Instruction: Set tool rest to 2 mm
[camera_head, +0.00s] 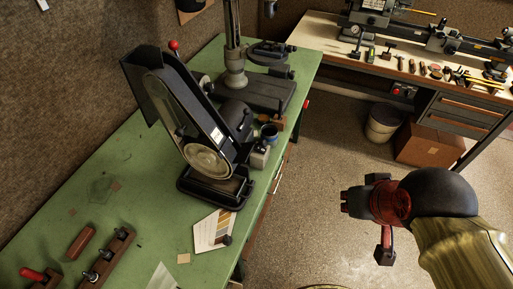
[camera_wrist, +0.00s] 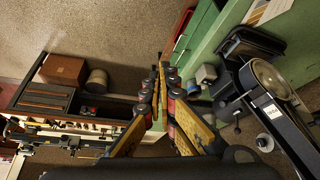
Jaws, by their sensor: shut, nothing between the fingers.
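A black belt grinder (camera_head: 185,115) with a red-knobbed lever (camera_head: 174,45) stands tilted on the green bench (camera_head: 110,165). Its pale round wheel (camera_head: 207,160) faces the front, just above a black base (camera_head: 213,192). I cannot clearly pick out the tool rest or read its gap. In the wrist view the grinder (camera_wrist: 285,120) is at the right, with its wheel (camera_wrist: 270,78) near the bench edge. My gripper (camera_head: 346,201) is over the open floor, right of the grinder and apart from it. In the wrist view its fingers (camera_wrist: 160,80) are shut and empty.
A drill press (camera_head: 262,90) stands behind the grinder. A blue cup (camera_head: 269,133) and a small metal block (camera_head: 260,155) sit beside it. A colour card (camera_head: 213,230) lies in front. A bucket (camera_head: 384,123) and a cardboard box (camera_head: 430,145) stand under the far lathe bench.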

